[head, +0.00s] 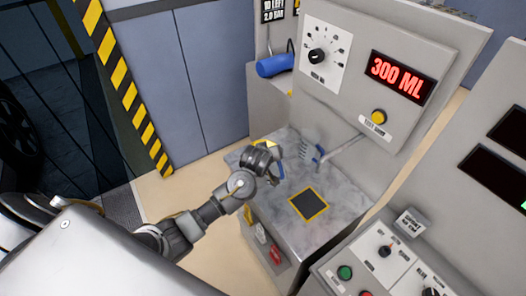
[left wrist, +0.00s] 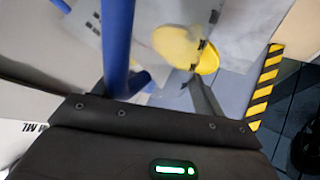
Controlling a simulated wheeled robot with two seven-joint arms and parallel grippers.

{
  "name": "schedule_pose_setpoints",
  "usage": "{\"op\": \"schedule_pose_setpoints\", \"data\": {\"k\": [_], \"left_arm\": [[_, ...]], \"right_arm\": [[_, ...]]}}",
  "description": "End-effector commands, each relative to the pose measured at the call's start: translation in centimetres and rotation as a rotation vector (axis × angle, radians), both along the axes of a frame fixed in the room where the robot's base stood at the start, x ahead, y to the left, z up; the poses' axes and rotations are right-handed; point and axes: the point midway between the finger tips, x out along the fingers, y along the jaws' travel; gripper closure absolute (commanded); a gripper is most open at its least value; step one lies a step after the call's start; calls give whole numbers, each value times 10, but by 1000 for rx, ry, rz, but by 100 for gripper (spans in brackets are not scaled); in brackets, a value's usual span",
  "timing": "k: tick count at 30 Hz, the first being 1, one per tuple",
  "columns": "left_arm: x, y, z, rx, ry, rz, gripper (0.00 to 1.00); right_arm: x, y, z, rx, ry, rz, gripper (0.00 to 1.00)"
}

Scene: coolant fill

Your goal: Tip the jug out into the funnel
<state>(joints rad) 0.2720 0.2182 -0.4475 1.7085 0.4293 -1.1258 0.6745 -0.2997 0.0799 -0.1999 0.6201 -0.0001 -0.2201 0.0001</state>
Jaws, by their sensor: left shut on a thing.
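My left gripper (head: 277,165) is over the grey worktop, shut on the blue handle of the jug. In the left wrist view, the blue handle of the jug (left wrist: 118,35) stands by the fingers; the body looks clear, with dark tick marks beside it. In the head view, tick marks and a blue part of the jug (head: 318,153) show right of the gripper. A yellow funnel (head: 264,143) is partly hidden behind the gripper; it also shows beyond the fingers in the left wrist view (left wrist: 180,46). I cannot tell the jug's tilt or its contents. My right gripper is not in view.
A grey spout (head: 342,147) comes out of the dispenser panel, whose red display (head: 400,78) reads 300 ML. A yellow-edged dark pad (head: 309,204) lies on the worktop (head: 345,200). A blue cylinder (head: 275,65) sits behind. A control panel (head: 385,250) stands front right.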

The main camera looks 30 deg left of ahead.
Motion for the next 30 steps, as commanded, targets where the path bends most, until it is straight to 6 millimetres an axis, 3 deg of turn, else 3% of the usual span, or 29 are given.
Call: {"op": "schedule_pose_setpoints", "data": {"k": [9,20,25,30], "left_arm": [[-10,-10,-11,133,-127,-1,83],[-37,-38,-2,334,-325,0,83],[-46,-48,-17,428,-418,0,83],[-53,-56,-16,508,-499,0,83]], "right_arm": [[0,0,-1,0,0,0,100],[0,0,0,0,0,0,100],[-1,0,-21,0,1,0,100],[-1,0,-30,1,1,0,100]]}}
